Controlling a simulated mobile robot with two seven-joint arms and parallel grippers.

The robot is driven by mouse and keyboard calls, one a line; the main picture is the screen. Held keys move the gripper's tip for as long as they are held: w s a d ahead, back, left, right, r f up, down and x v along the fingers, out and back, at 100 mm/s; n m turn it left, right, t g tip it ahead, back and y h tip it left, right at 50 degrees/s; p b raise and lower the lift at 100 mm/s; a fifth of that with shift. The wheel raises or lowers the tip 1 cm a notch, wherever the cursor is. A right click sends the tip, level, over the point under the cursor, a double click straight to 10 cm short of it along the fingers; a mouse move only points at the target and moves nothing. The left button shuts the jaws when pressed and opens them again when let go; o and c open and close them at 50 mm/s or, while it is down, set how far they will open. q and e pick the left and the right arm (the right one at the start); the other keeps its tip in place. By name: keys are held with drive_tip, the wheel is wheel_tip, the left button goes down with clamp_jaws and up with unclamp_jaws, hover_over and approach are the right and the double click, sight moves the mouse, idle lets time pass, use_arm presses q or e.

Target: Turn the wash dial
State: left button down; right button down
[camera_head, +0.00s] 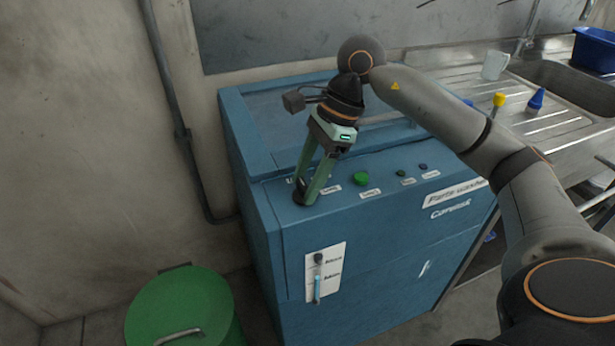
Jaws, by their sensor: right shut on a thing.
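The blue parts washer (345,231) stands in the middle of the view. My right gripper (306,192) reaches down to the left end of its sloped control panel. Its green fingers are shut at the wash dial, which the dark fingertips almost wholly hide. I cannot make out the dial's pointer or its setting. A green button (361,178) sits on the panel to the right of the fingertips, with small dark knobs further right. My left gripper is not in view.
A white plate with a small lever (318,285) is on the washer's front. A green lidded bin (180,306) stands on the floor at lower left. A steel sink (570,88) with a clear cup (495,65), a blue-capped bottle (536,99) and a blue tub (595,50) is at right.

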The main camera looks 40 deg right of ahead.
idle(0.4)
drive_tip(key=c, duration=0.6)
unclamp_jaws()
drive_tip(key=o, duration=0.4)
drive_tip(key=shift+c, duration=0.2)
use_arm(q)
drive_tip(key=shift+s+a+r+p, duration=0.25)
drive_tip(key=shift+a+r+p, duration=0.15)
drive_tip(key=shift+p, duration=0.45)
use_arm(e)
drive_tip(key=v, duration=1.2)
drive_tip(key=shift+r, duration=0.25)
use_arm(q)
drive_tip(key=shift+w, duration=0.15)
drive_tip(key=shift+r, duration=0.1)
use_arm(e)
drive_tip(key=shift+s+f, duration=0.1)
drive_tip(key=shift+s, duration=0.05)
